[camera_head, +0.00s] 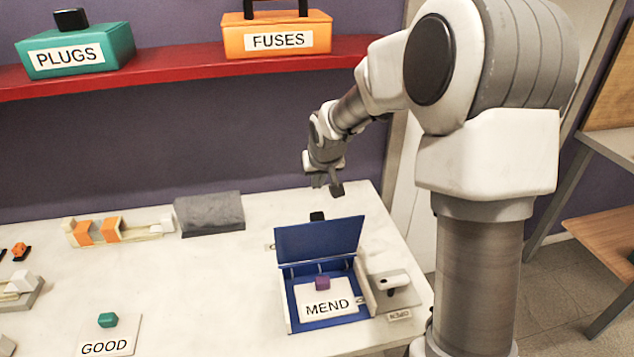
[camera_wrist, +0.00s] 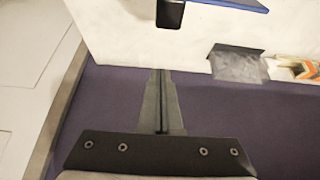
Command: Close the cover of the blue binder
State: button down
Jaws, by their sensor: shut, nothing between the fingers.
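The blue binder (camera_head: 291,308) lies on the white table near its right end, with its cover (camera_head: 319,241) standing raised at the back, tilted. Inside it lies a white card reading MEND (camera_head: 327,301) with a small purple block (camera_head: 322,283) on it. My gripper (camera_head: 328,190) hangs in the air above and behind the cover, near the table's back edge, apart from it. In the wrist view my gripper (camera_wrist: 161,100) has its fingers together with nothing between them. A strip of the blue cover (camera_wrist: 225,3) shows at the top of the wrist view.
A black block (camera_head: 317,216) stands just behind the cover. A device marked OPEN (camera_head: 395,286) adjoins the binder's right side. A grey block (camera_head: 210,213) lies to the left. A red shelf (camera_head: 180,67) holds PLUGS and FUSES boxes above. The table between the GOOD card (camera_head: 123,335) and binder is clear.

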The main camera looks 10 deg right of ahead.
aim_at(317, 234)
jog(key=shift+s+f+b, duration=0.15)
jog(key=shift+f+b, duration=0.05)
jog(key=shift+f, duration=1.5)
jog(key=shift+s+f+b, duration=0.1)
jog(key=shift+f+b, duration=0.05)
jog(key=shift+f, duration=1.55)
jog(key=shift+s+f+b, duration=0.15)
jog(key=shift+b, duration=0.6)
